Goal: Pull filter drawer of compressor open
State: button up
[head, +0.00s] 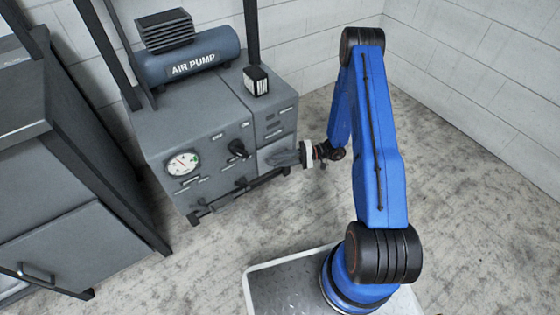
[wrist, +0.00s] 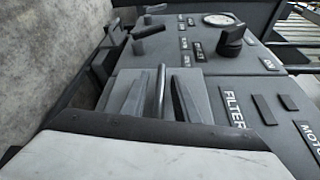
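The grey compressor (head: 205,140) stands against the wall with a blue AIR PUMP tank (head: 190,62) on top. Its filter drawer (head: 272,148) is at the lower right of the front, partly hidden by my gripper (head: 286,158). In the wrist view, the FILTER label (wrist: 235,108) is beside the lighter drawer front (wrist: 192,73). A thin bar handle (wrist: 161,88) stands out from that front. My gripper (wrist: 159,80) is open, with one finger on each side of the handle. A gap shows between the handle and each finger. The drawer looks closed or nearly so.
A round gauge (head: 183,164) and a black knob (head: 238,148) are left of the drawer. A dark rail (head: 240,192) runs low along the front. A grey cabinet (head: 70,250) stands at the left. Bare floor (head: 470,200) lies to the right.

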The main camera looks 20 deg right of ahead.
grip_shut()
jog(key=s+d, duration=0.2)
jog(key=s, duration=0.5)
jog(key=s+d, duration=0.2)
jog(key=s, duration=0.5)
jog(key=shift+d, duration=0.35)
jog(key=shift+s, duration=0.1)
grip_release()
jog(key=s+d+r, duration=0.1)
jog(key=d, duration=1.6)
jog(key=shift+s+d+r, duration=0.15)
jog(key=shift+d, duration=0.05)
